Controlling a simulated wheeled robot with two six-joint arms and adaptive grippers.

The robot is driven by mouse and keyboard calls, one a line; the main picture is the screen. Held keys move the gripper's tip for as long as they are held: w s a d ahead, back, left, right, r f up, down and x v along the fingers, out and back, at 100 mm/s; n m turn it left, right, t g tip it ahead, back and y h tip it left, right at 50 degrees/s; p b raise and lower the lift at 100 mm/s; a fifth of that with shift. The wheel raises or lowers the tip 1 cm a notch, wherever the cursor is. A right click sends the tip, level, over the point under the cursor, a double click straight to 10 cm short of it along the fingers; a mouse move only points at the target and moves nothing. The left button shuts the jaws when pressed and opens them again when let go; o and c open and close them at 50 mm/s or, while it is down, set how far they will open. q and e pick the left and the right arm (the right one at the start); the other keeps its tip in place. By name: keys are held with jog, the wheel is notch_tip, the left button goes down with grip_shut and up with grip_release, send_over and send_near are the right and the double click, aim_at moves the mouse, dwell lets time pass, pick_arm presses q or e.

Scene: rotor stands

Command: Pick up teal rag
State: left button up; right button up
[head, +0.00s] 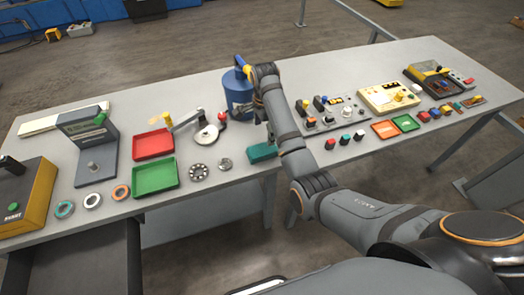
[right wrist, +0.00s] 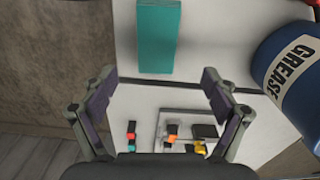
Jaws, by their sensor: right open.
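The teal rag (head: 263,152) lies on the table near its front edge, in the middle of the head view, partly hidden by my right arm. In the right wrist view the rag (right wrist: 158,37) is a flat teal rectangle at the top, beyond the fingertips. My right gripper (right wrist: 160,82) is open, with nothing between its fingers. In the head view the right gripper (head: 262,112) is beside the blue can, above the table and behind the rag, partly hidden by its own arm. My left gripper is not in view.
A blue grease can (head: 237,90) stands close to the right gripper; its label shows in the right wrist view (right wrist: 292,75). A green tray (head: 155,177) and red tray (head: 153,144) lie to the left. A switch panel (head: 333,117) lies to the right.

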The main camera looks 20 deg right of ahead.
jog(key=r, duration=0.1)
jog(key=p, duration=0.1)
send_over(262, 149)
jog(key=shift+m, duration=0.3)
jog(key=f, duration=0.3)
jog(key=w+f, duration=0.1)
jog(key=f, duration=0.1)
jog(key=shift+d, duration=0.15)
jog(key=shift+s+f+p, duration=0.2)
jog(key=shift+f+p, duration=0.05)
jog(key=shift+p, duration=0.1)
jog(key=f, duration=0.1)
jog(key=f+p, duration=0.1)
jog(key=f, duration=0.2)
jog(key=shift+s, duration=0.35)
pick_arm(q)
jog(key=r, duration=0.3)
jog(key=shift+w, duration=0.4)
pick_arm(e)
jog(key=shift+w+f, duration=0.1)
jog(key=shift+f, duration=0.3)
jog(key=c, duration=1.2)
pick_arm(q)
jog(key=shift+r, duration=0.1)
pick_arm(e)
jog(key=shift+r, duration=0.15)
